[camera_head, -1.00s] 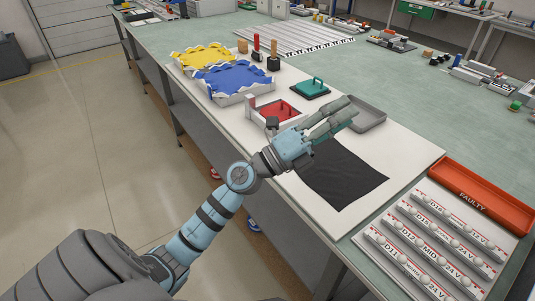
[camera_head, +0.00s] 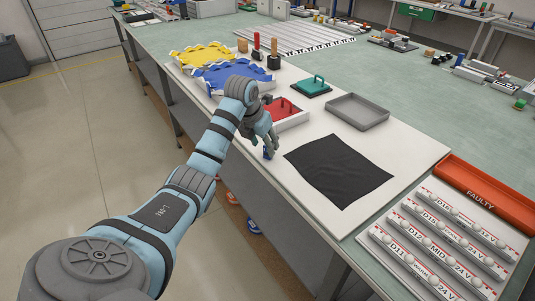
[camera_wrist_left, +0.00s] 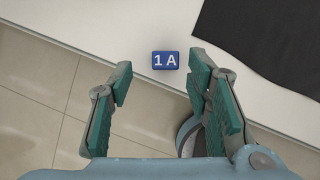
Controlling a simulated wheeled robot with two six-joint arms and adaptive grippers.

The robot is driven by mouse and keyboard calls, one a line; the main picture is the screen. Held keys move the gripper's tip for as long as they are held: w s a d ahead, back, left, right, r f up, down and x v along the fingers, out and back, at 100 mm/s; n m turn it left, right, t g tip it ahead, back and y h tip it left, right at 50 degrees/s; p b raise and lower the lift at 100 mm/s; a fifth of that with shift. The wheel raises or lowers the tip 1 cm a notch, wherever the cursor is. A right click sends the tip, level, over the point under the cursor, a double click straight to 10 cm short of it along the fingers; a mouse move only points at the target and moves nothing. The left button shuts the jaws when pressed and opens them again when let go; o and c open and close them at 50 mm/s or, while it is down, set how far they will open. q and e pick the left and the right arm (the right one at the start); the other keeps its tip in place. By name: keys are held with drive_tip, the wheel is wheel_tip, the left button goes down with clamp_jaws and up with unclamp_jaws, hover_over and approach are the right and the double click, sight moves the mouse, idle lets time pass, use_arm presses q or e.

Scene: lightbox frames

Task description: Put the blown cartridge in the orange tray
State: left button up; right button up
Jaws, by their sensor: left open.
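A small blue piece marked 1A (camera_wrist_left: 166,61) lies on the white board near its front edge; in the head view it shows as a blue spot (camera_head: 267,154) by my fingertips. I cannot tell whether it is the blown cartridge. My left gripper (camera_wrist_left: 163,86) is open, its green-padded fingers apart and empty, with the blue piece just beyond the fingertips. The gripper also shows in the head view (camera_head: 268,146), pointing down over the board's front edge. The orange tray (camera_head: 480,194) marked FAULTY stands at the right and looks empty. My right gripper is out of view.
A black cloth (camera_head: 338,170) lies right of the gripper. A grey tray (camera_head: 357,111), a red-floored box (camera_head: 303,118), a green handled block (camera_head: 311,88) and blue and yellow trays stand behind. Racks of labelled cylinders (camera_head: 440,245) are at front right.

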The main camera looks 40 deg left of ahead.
sight(268, 158)
use_arm(q)
drive_tip(key=x, duration=0.4)
drive_tip(key=shift+w+d+r, duration=0.15)
drive_tip(key=shift+w+d, duration=0.1)
drive_tip(key=shift+w, duration=0.05)
drive_tip(key=c, duration=1)
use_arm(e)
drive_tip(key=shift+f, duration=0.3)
use_arm(q)
drive_tip(key=shift+r, duration=0.15)
use_arm(e)
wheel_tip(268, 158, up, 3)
drive_tip(key=p, duration=0.3)
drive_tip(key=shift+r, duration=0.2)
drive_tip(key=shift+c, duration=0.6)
use_arm(q)
wheel_tip(268, 158, up, 20)
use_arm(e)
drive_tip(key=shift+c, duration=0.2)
